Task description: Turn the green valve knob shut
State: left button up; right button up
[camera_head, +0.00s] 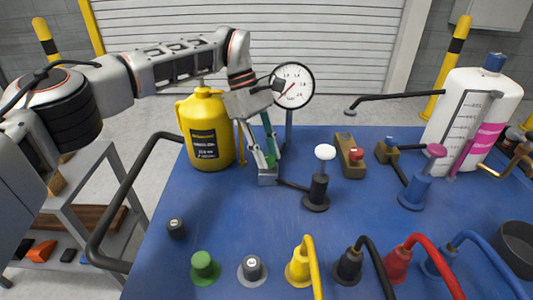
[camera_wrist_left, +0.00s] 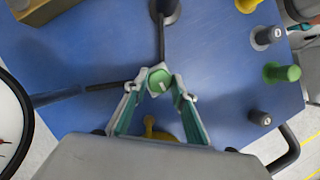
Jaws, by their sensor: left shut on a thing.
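The green valve knob (camera_wrist_left: 160,80) is a small green knob with a pale mark on top, seen from above in the left wrist view. It sits between the fingertips of my left gripper (camera_wrist_left: 158,88), which is shut on it. In the head view my left gripper (camera_head: 264,160) points down at the grey valve body (camera_head: 268,179) on the blue table, beside the yellow jug, and the fingers largely hide the knob. Dark pipes run from the valve. My right gripper is not in view.
A yellow jug (camera_head: 205,130) stands close left of the gripper, and a round gauge (camera_head: 293,85) stands behind it. A white-topped black knob (camera_head: 324,152) is to the right. A separate green button (camera_head: 205,266) and several coloured hose fittings line the front of the blue table (camera_head: 260,220).

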pick_arm(q)
jog(key=o, duration=1.1)
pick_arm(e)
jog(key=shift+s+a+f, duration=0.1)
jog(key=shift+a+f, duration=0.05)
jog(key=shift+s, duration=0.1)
pick_arm(q)
jog(key=v, duration=1.2)
jog(key=shift+d, duration=0.1)
jog(key=shift+f, duration=0.1)
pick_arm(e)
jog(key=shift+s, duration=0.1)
